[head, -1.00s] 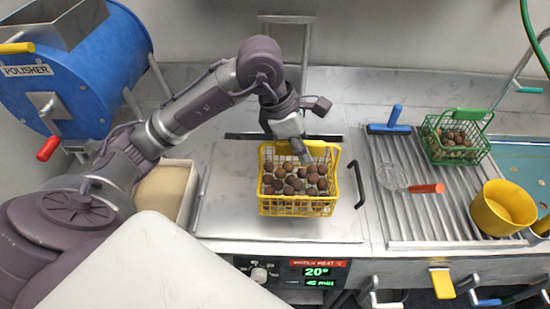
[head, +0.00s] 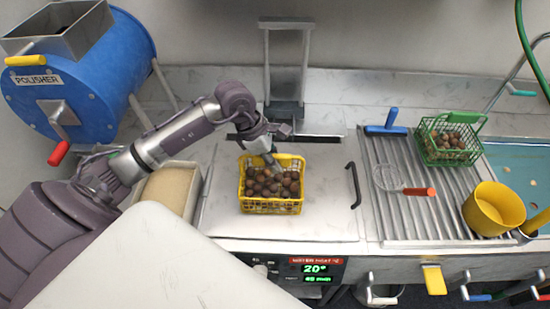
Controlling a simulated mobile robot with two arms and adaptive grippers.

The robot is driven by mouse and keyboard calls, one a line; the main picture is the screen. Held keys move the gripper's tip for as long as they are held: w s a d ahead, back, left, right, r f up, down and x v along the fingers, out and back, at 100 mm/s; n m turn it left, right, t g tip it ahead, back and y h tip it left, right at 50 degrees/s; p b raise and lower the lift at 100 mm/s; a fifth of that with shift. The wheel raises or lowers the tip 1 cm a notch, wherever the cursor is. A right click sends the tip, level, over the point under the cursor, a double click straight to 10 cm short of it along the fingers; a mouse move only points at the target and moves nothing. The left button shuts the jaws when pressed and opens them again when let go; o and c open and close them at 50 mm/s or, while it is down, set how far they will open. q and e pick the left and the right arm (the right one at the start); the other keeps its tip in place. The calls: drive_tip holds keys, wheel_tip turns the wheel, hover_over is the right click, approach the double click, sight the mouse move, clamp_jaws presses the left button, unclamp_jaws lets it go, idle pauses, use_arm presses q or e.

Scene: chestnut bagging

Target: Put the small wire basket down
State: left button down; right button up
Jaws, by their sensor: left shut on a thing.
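The small wire basket is a yellow basket (head: 271,207) full of brown chestnuts (head: 270,184). In the head view it is over the pale metal lid in the middle of the counter. My left gripper (head: 274,160) is at the basket's far side, shut on it. The fingertips are partly hidden by the gripper body and the rim. I cannot tell for sure whether the basket's bottom touches the lid. My right gripper is not in view.
A black lid handle (head: 354,185) stands right of the basket. Further right, a ridged drainboard (head: 395,220) holds a green basket (head: 450,155), a yellow pot (head: 492,208), a strainer with a red handle (head: 418,191) and a blue-handled tool (head: 388,122). A blue polisher (head: 95,85) stands at the left.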

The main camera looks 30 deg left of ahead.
use_arm(q)
drive_tip(key=c, duration=1.6)
unclamp_jaws()
drive_tip(key=shift+f, duration=0.15)
drive_tip(key=o, duration=0.5)
drive_tip(key=shift+r, duration=0.25)
drive_tip(key=shift+a+r, duration=0.1)
drive_tip(key=shift+r, duration=0.1)
drive_tip(key=b+v, duration=0.4)
drive_tip(key=v, duration=0.6)
drive_tip(key=shift+s+r, duration=0.1)
drive_tip(key=shift+r, duration=0.2)
drive_tip(key=shift+s+a+r, duration=0.15)
drive_tip(key=shift+r, duration=0.25)
